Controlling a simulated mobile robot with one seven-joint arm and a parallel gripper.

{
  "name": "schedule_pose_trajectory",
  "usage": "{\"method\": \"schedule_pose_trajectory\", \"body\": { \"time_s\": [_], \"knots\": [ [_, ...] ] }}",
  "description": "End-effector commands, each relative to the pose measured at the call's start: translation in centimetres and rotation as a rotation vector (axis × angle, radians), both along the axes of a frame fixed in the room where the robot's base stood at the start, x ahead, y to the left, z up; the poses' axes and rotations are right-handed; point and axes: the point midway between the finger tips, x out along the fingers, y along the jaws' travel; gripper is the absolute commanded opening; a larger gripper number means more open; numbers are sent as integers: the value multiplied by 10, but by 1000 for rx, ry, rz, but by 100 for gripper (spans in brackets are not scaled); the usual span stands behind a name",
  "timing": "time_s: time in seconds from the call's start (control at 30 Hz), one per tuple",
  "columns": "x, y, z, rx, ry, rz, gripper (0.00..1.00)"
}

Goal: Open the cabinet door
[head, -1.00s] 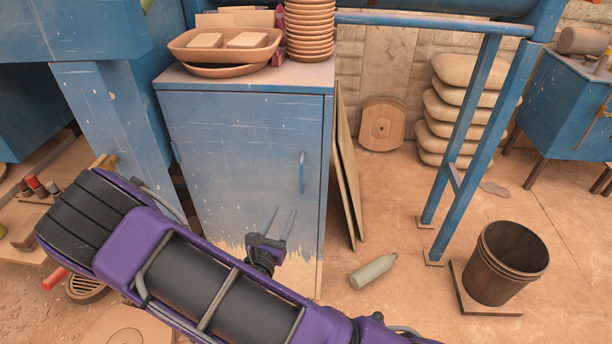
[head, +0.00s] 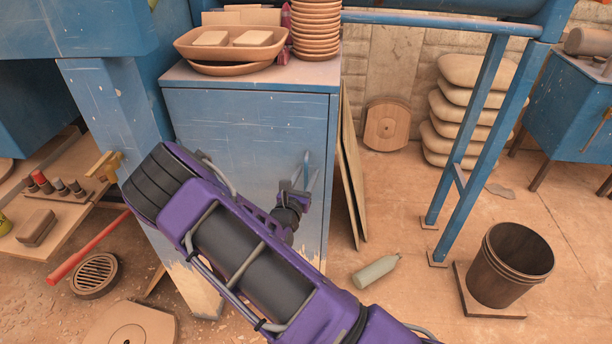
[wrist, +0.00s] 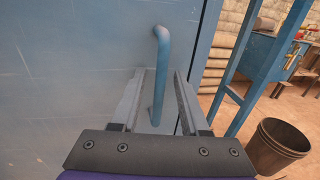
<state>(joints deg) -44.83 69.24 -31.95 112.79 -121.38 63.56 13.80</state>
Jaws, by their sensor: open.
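The blue cabinet door (head: 250,125) is shut, with worn paint; my purple arm hides much of its lower part in the head view. Its vertical blue bar handle (wrist: 161,70) is near the door's right edge. In the wrist view my gripper (wrist: 157,85) is open, with one finger on each side of the handle. The handle's lower part lies between the fingers and its top rises beyond them. I cannot tell whether either finger touches it. In the head view the gripper (head: 306,168) is at the handle and partly covers it.
Clay trays and stacked bowls (head: 315,25) stand on the cabinet top. Boards (head: 350,165) lean at its right side. A bottle (head: 376,271) and a brown bucket (head: 510,265) are on the floor to the right. A blue frame leg (head: 485,150) stands behind them.

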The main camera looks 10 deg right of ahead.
Motion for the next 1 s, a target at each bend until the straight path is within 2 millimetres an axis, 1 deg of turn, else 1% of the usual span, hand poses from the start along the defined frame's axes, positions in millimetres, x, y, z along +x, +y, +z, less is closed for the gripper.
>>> {"method": "schedule_pose_trajectory", "body": {
  "time_s": [0.13,0.17,0.2,0.27,0.4,1.0],
  "knots": [
    [0,0,0,0,0,0,45],
    [0,0,0,0,0,0,43],
    [0,0,0,0,0,0,36],
    [0,0,0,0,0,0,25],
    [0,0,0,0,0,0,0],
    [0,1,0,0,1,1,0]
  ]
}}
